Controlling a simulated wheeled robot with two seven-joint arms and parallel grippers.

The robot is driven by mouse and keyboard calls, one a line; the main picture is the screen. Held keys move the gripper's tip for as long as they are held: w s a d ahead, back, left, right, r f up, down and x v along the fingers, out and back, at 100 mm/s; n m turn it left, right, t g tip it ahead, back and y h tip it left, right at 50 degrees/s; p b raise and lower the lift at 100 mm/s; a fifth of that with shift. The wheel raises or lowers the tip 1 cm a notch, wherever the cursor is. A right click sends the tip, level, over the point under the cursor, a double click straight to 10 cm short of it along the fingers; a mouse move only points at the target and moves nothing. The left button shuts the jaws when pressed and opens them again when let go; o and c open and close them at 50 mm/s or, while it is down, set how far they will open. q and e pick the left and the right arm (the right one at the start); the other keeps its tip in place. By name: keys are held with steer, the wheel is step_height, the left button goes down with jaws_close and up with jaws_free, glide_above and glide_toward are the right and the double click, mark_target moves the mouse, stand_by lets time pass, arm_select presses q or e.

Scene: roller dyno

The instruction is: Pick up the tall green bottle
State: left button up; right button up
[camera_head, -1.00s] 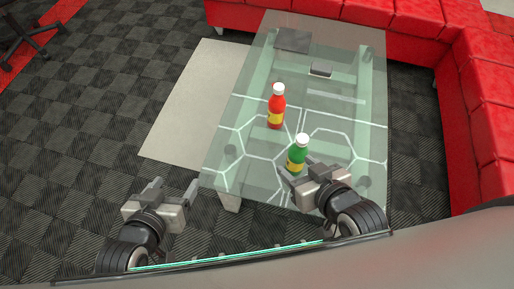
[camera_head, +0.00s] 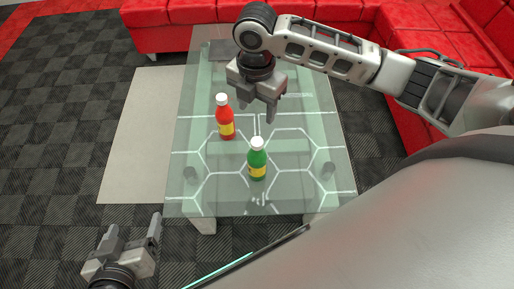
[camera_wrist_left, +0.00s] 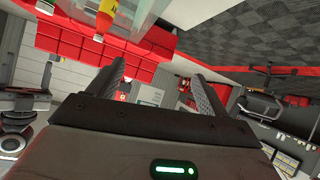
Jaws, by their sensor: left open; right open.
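The green bottle (camera_head: 257,160) with a white cap and yellow label stands upright on the glass table (camera_head: 220,205), near its front. My right gripper (camera_head: 257,112) is open and empty above the table, pointing down, beyond the green bottle and apart from it in the head view. My left gripper (camera_head: 134,232) is open and empty in front of the table to the left, over the floor. The left wrist view shows its two spread fingers (camera_wrist_left: 158,82) with nothing between them.
A red bottle (camera_head: 225,118) with a white cap and yellow label stands left of and behind the green one. In the left wrist view part of it (camera_wrist_left: 106,20) shows at the top. A red sofa (camera_head: 160,28) runs behind the table. A pale mat (camera_head: 140,140) lies left.

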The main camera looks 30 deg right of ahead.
mark_target(257, 141)
step_height(257, 141, down, 10)
steer(key=shift+r+b, duration=0.1)
steer(key=shift+b, duration=0.7)
step_height(257, 141, down, 5)
steer(key=shift+d+f+b, duration=0.1)
steer(key=shift+f+b, duration=0.05)
steer(key=shift+b, duration=0.35)
jaws_close()
